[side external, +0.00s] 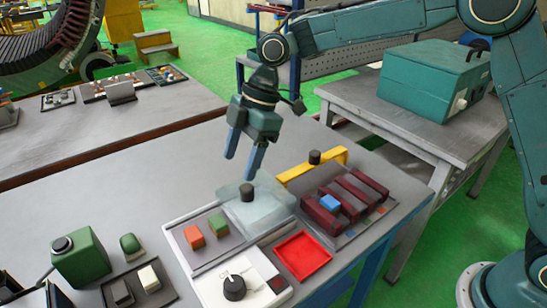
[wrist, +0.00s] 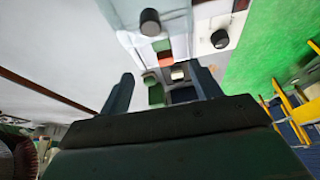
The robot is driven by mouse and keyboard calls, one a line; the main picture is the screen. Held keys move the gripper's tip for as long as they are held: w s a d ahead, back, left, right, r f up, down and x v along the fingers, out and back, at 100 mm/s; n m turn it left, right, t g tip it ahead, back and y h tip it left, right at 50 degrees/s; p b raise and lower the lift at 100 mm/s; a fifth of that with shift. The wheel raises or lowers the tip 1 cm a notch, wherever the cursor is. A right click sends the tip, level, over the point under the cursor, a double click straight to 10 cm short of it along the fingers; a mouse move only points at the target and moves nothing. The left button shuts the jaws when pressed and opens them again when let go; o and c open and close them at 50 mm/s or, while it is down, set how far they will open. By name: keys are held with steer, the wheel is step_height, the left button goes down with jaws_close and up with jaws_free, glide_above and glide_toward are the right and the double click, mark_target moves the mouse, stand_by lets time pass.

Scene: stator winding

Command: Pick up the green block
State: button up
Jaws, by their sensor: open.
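The green block (side external: 218,223) sits in a shallow grey tray (side external: 211,248) on the table, to the right of an orange-red block (side external: 194,237). My gripper (side external: 241,167) hangs above the table, its two blue-grey fingers apart and empty. In the side external view it is above and a little right of the green block, clear of it. In the wrist view the fingers (wrist: 162,90) are spread at the bottom.
A translucent box with a black knob (side external: 247,192) stands just right of the green block. A red tray (side external: 302,256), a rack of dark red bars (side external: 345,203) and a white dial panel (side external: 240,282) lie close by. A larger green box (side external: 81,258) stands front left. The table's middle left is clear.

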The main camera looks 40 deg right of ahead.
steer(key=shift+w+a+f, duration=0.2)
steer(key=shift+a+f, duration=0.2)
steer(key=shift+f, duration=0.05)
glide_above(219, 220)
steer(key=d, duration=0.3)
steer(key=shift+w+a+f, duration=0.1)
steer(key=shift+a+f, duration=0.05)
steer(key=shift+f, duration=1.85)
steer(key=shift+a+f, duration=0.1)
steer(key=shift+f, duration=1.85)
steer(key=shift+f, duration=0.1)
steer(key=shift+x, duration=2.5)
steer(key=shift+a, duration=0.15)
steer(key=c, duration=1.1)
